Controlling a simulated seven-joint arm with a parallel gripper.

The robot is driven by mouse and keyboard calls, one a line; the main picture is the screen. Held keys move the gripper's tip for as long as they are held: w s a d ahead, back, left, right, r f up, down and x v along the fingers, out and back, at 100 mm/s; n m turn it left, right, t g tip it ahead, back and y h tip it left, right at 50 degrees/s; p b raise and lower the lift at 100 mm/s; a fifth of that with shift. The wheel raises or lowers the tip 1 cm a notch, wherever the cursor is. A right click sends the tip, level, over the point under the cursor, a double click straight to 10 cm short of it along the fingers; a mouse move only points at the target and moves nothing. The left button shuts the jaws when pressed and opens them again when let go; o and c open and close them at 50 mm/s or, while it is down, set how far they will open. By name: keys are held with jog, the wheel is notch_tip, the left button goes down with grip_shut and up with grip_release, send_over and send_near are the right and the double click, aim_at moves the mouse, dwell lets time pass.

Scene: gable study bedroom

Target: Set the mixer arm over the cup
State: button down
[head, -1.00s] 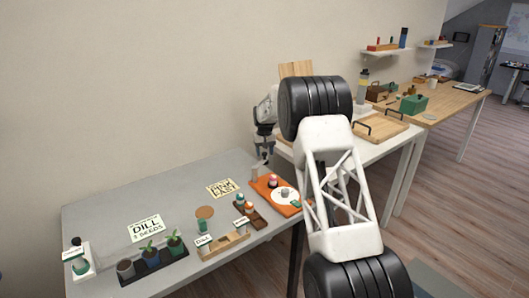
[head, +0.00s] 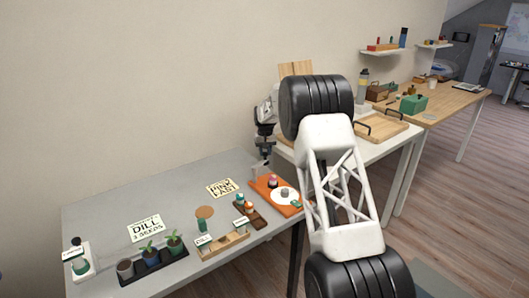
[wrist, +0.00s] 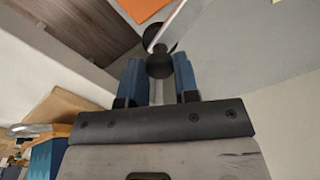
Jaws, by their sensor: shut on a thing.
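In the wrist view, my gripper (wrist: 157,84) has its two blue fingers shut on a dark round knob (wrist: 159,66). A pale grey bar (wrist: 168,25), which looks like the mixer arm, runs from behind this knob toward the top edge. In the head view, my gripper (head: 263,160) is low at the far right corner of the grey table, beside the orange board (head: 266,190). A small grey cup-like piece (head: 284,192) stands on a white disc on that board. The bar is too small to follow in the head view, so its position relative to the cup is unclear.
A pink-topped item (head: 272,181) stands on the orange board close to my gripper. A dark brown tray (head: 257,219), a wooden rack (head: 226,244) and a seedling tray (head: 154,266) lie nearer. The grey table's (head: 110,208) far left is clear.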

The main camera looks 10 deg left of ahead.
jog(key=shift+s+d+m, duration=0.85)
jog(key=shift+s+m, duration=0.85)
jog(key=shift+m, duration=0.9)
jog(key=shift+s+d+m, duration=0.9)
jog(key=shift+s+m, duration=0.75)
jog(key=shift+m, duration=0.95)
jog(key=shift+s+d+m, duration=0.85)
jog(key=shift+s+m, duration=0.85)
jog(key=shift+m, duration=0.9)
jog(key=c, duration=0.8)
grip_release()
jog(key=shift+c, duration=0.2)
jog(key=shift+r, duration=0.15)
notch_tip(320, 180, up, 8)
jog(key=shift+f, duration=0.2)
jog(key=shift+r, duration=0.1)
